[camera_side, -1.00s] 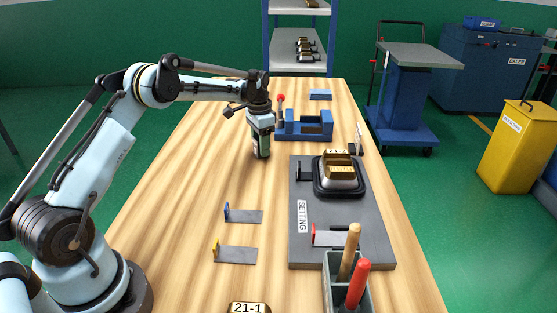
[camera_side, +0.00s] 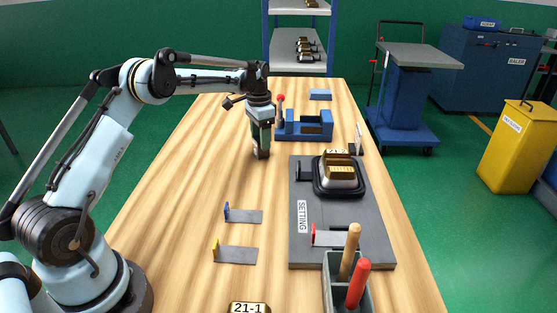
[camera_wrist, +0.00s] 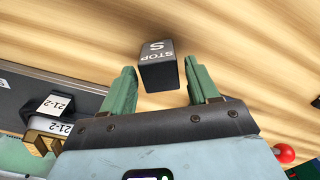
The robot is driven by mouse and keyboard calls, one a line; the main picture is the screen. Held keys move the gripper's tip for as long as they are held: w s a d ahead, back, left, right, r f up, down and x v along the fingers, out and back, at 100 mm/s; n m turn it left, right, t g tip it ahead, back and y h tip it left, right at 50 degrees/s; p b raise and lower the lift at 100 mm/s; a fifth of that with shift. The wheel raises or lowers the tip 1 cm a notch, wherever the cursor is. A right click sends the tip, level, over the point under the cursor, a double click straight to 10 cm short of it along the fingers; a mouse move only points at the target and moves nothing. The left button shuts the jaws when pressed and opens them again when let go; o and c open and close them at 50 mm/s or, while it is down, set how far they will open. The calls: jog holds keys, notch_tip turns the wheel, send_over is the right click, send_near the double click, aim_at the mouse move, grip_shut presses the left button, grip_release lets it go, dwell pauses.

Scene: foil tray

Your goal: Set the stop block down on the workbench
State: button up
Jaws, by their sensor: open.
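The stop block (camera_wrist: 157,66) is a small dark block with white "STOP S" lettering on its top. In the side view the block (camera_side: 261,155) rests on the wooden workbench (camera_side: 185,170), left of the setting plate, mostly below my fingers. My gripper (camera_side: 261,143) is above it with its green fingers pointing down. In the wrist view my gripper (camera_wrist: 160,72) is open, with a finger on each side of the block. A gap shows at the right finger; the left finger looks very close, and I cannot tell if it touches.
A dark setting plate (camera_side: 308,255) carries a foil-tray tool (camera_side: 340,173). A blue fixture (camera_side: 291,129) with a red-knobbed lever stands just behind my gripper. Two small stops (camera_side: 245,216) (camera_side: 238,255) lie nearer the front. A holder (camera_side: 334,277) with handled tools is at front right. Bench left of the block is clear.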

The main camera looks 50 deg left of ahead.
jog(key=shift+r, duration=1.05)
jog(key=shift+o, duration=0.3)
jog(key=o, duration=0.5)
jog(key=shift+r, duration=2)
